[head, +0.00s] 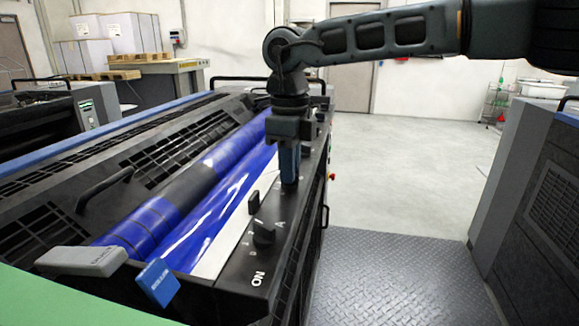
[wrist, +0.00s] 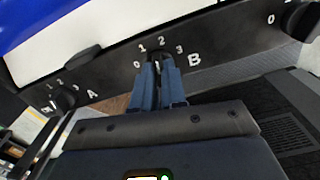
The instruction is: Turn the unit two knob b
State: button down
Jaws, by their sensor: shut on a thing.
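My gripper (head: 289,182) reaches down to the dark control strip (head: 283,262) on the right edge of the ink unit. In the wrist view its two blue fingers (wrist: 160,84) are closed around knob B (wrist: 156,62), beside the white letter B. The numbers 0, 1, 2 and 3 are printed around this knob. Most of the knob is hidden between the fingers, so its pointer setting is hard to read. In the head view the knob is hidden by the gripper.
Knob A (head: 264,233) stands nearer on the same strip, with a small dark tab (head: 253,202) beside it. Another knob (wrist: 302,22) is at the right in the wrist view. Blue ink rollers (head: 215,190) lie left of the strip. A metal tread floor (head: 385,275) is at the right.

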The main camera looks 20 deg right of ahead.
jog(key=shift+m, duration=1.3)
jog(key=c, duration=1.2)
grip_release()
jog(key=shift+r, duration=0.1)
notch_tip(320, 180, up, 8)
jog(key=shift+f, duration=0.15)
